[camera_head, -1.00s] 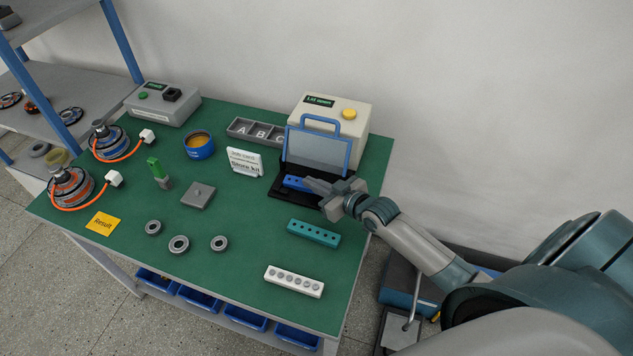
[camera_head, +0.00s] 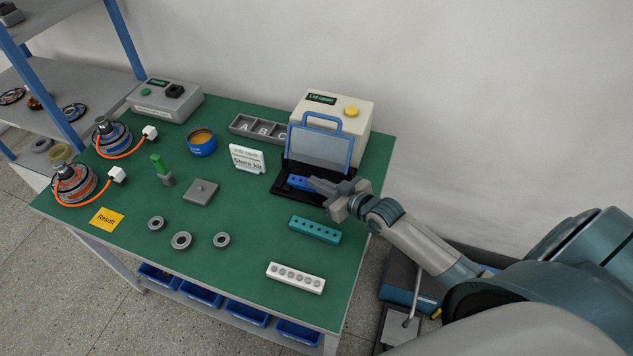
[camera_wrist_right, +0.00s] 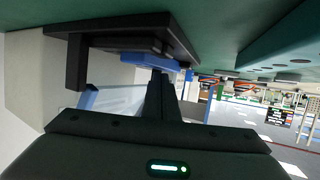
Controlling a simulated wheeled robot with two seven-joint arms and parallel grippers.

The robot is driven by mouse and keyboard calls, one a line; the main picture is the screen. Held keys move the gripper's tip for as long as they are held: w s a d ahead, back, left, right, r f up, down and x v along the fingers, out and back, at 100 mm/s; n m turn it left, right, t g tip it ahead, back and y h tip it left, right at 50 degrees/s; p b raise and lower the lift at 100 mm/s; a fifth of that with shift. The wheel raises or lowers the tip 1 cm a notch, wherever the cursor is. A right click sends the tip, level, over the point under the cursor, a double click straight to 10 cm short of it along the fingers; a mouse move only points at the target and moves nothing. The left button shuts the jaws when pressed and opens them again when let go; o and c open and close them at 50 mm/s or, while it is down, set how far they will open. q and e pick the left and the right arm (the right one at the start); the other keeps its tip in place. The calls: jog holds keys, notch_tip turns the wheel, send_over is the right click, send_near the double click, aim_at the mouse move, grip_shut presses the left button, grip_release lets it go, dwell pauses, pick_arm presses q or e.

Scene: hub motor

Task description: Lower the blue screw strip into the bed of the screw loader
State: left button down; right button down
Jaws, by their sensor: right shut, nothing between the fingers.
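The blue screw strip (camera_head: 299,182) lies over the black bed (camera_head: 284,192) of the screw loader (camera_head: 339,127), partly covered by my right gripper. In the right wrist view, the strip (camera_wrist_right: 140,62) shows against the bed (camera_wrist_right: 135,35). I cannot tell if it is fully seated. The loader's blue-framed lid (camera_head: 320,146) stands raised, and its sign reads "Lid open". My right gripper (camera_head: 312,183) is shut and empty, its fingertips at the strip. In the wrist view, the fingers (camera_wrist_right: 160,80) are together next to it. My left gripper is not in view.
A teal strip (camera_head: 315,229) and a white strip (camera_head: 295,277) lie in front of the loader on the green table (camera_head: 235,280). A kit card (camera_head: 247,158) and a lettered tray (camera_head: 256,128) stand to the left. Several grey rings lie near the front.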

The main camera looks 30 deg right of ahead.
jog(key=shift+s+p, duration=0.2)
jog(key=shift+p, duration=0.15)
jog(key=shift+d, duration=0.1)
jog(key=shift+w+r, duration=0.1)
jog(key=shift+r, duration=0.1)
jog(key=shift+w+r, duration=0.1)
jog(key=shift+r, duration=0.1)
jog(key=shift+r+p, duration=0.1)
jog(key=shift+p, duration=0.2)
jog(key=shift+s, duration=0.2)
jog(key=s+d+b, duration=0.1)
jog(key=s, duration=0.2)
jog(key=s+d+b, duration=0.1)
jog(key=s, duration=0.3)
jog(key=s+d+b, duration=0.1)
jog(key=s, duration=0.2)
jog(key=shift+s, duration=0.3)
jog(key=shift+s+d, duration=0.1)
jog(key=shift+s, duration=0.35)
